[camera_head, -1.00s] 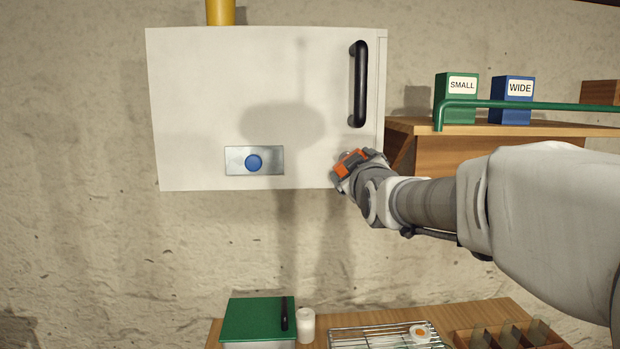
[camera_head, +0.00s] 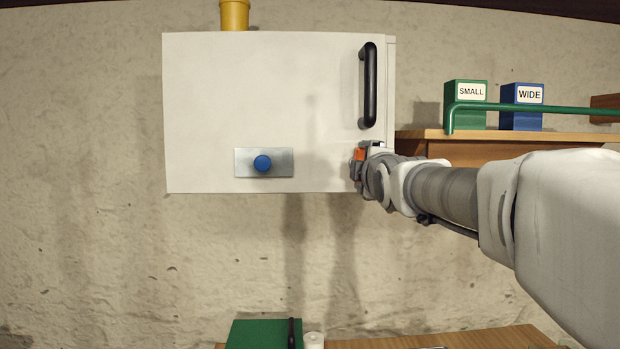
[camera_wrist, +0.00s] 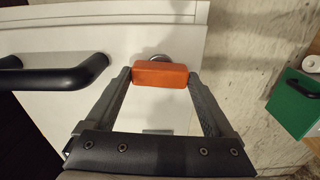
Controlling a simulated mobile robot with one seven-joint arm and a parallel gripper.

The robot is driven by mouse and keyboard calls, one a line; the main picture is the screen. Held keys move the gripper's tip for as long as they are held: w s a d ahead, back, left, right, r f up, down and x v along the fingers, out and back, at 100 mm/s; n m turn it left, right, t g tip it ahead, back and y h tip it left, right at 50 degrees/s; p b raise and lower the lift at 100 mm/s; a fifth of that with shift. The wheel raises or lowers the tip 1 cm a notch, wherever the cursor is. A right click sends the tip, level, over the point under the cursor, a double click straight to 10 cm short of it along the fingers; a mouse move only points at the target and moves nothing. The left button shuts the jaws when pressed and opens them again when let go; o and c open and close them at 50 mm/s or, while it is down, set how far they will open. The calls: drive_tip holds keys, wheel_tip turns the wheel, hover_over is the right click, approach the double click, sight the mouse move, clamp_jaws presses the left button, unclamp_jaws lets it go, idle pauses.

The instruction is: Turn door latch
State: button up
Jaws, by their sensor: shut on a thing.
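The orange door latch (camera_head: 359,154) is at the lower right corner of the white cabinet door (camera_head: 215,95). In the wrist view, the orange latch (camera_wrist: 160,75) lies crosswise between my two fingers, with a round metal mount partly showing behind it. My gripper (camera_wrist: 160,78) is shut on the latch, one finger against each end. In the head view, my gripper (camera_head: 362,163) reaches in from the right and hides part of the latch. The door looks closed. Its black bar handle (camera_head: 369,85) stands above the latch and shows at left in the wrist view (camera_wrist: 60,77).
A metal plate with a blue knob (camera_head: 262,163) is low on the door. Right of the cabinet, a wooden shelf holds a green SMALL box (camera_head: 467,117) and a blue WIDE box (camera_head: 525,117) behind a green rail (camera_head: 540,109). A table (camera_head: 480,340) is below.

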drive_tip(key=shift+n+b, duration=0.4)
drive_tip(key=shift+n, duration=0.2)
drive_tip(key=o, duration=1.1)
drive_tip(key=shift+s, duration=0.1)
drive_tip(key=s+b, duration=0.1)
drive_tip(key=s, duration=1.6)
drive_tip(key=shift+s+b, duration=0.1)
drive_tip(key=shift+b, duration=0.2)
drive_tip(key=s+f+m+g, duration=0.4)
drive_tip(key=s+f+m, duration=0.1)
drive_tip(key=f, duration=0.5)
drive_tip(key=s+f+m+g+p, duration=0.1)
drive_tip(key=s+f+m+g, duration=0.3)
drive_tip(key=f, duration=0.7)
drive_tip(key=s+f+m+g, duration=0.4)
drive_tip(key=s+f+m, duration=0.4)
drive_tip(key=f, duration=0.3)
drive_tip(key=shift+s+m+p, duration=0.2)
drive_tip(key=shift+m+p, duration=0.1)
drive_tip(key=shift+m, duration=0.3)
